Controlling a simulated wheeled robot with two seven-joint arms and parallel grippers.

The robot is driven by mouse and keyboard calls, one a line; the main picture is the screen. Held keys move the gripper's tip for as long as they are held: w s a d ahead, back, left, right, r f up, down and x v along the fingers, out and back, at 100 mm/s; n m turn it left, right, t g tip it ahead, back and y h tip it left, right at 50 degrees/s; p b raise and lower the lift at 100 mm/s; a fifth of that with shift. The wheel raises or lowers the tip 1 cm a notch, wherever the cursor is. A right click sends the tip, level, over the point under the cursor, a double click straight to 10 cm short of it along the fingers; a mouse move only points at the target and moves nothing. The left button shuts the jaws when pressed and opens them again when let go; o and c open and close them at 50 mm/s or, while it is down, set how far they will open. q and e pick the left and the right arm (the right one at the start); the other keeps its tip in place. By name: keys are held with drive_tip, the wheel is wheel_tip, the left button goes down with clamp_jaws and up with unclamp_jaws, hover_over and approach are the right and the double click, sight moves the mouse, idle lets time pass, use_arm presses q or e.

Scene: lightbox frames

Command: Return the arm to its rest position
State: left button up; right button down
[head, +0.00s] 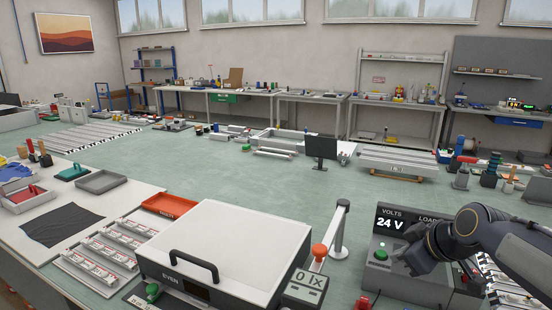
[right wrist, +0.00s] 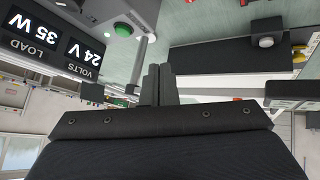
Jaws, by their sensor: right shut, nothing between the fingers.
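My right arm (head: 480,232) comes in from the right edge in the head view. Its gripper (head: 408,264) is over the grey power unit (head: 376,277), near the unit's green button (head: 381,254). In the right wrist view the two dark fingers of the right gripper (right wrist: 158,84) are together, with nothing between them. The unit's display (head: 391,223) reads 24 V, and the arm hides part of it. In the right wrist view the display (right wrist: 62,50) is upside down and also reads 35 W. I cannot tell if the fingertips touch the unit. My left gripper is not in view.
A white box with a black handle (head: 194,264) stands left of the power unit. A grey post (head: 340,230) and an orange-red knob (head: 319,252) stand between them. An orange tray (head: 168,205) lies further left.

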drive_tip(key=s+a+f+m, duration=0.2)
drive_tip(key=s+m, duration=0.1)
drive_tip(key=s, duration=0.5)
drive_tip(key=s+a+f+m+g+p, duration=0.1)
drive_tip(key=s+a+f+m, duration=0.1)
drive_tip(key=s, duration=0.7)
drive_tip(key=s+a+f+m+g+y, duration=0.1)
drive_tip(key=s+a+f+m, duration=0.2)
drive_tip(key=s, duration=0.6)
drive_tip(key=shift+f+m, duration=0.75)
drive_tip(key=shift+m, duration=0.15)
drive_tip(key=shift+a, duration=0.1)
